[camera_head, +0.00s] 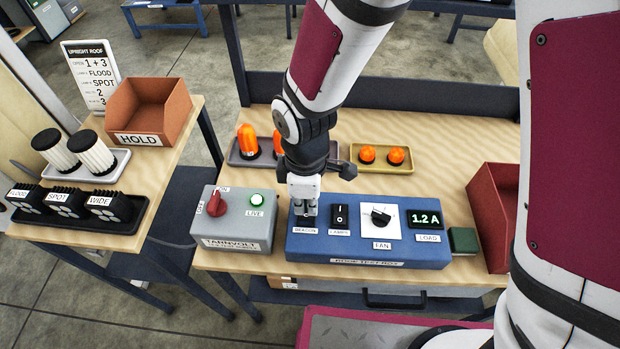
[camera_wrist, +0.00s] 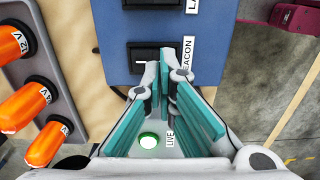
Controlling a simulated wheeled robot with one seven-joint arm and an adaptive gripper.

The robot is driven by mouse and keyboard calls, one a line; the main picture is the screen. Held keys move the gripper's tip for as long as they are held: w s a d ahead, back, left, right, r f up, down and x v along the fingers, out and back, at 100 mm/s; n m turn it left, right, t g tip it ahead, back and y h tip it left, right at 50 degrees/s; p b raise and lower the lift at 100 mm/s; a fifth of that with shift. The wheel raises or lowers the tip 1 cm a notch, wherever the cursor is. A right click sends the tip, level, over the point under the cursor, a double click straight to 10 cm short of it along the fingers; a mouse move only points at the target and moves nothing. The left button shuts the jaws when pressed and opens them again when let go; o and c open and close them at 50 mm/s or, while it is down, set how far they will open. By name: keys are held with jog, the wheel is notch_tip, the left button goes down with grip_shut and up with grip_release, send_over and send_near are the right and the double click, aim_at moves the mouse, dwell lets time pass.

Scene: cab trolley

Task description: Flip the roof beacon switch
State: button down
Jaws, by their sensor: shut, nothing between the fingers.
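My gripper (camera_head: 304,208) points down over the left end of the blue test panel (camera_head: 365,249), at the switch labelled BEACON. The gripper hides most of that switch in the head view. In the wrist view the beacon switch (camera_wrist: 146,58) is a black rocker with a white line, partly showing beside the fingertips. My gripper's teal fingers (camera_wrist: 174,62) are shut and empty, their tips at the switch's label-side edge. I cannot tell whether they touch it. The similar LAMPS switch (camera_head: 340,216) is just to the right.
A grey supply box (camera_head: 232,230) with a red knob (camera_head: 215,204) and a lit green LIVE lamp (camera_head: 256,200) stands left of the panel. A fan knob (camera_head: 381,217) and a 1.2 A display (camera_head: 425,218) are to the right. Trays with orange beacons (camera_head: 248,140) lie behind.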

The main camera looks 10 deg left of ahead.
aim_at(306, 214)
jog(key=shift+f+b, duration=0.35)
jog(key=shift+f, duration=0.45)
dwell(0.4)
jog(key=shift+r+p, duration=1.75)
jog(key=shift+r, duration=1.8)
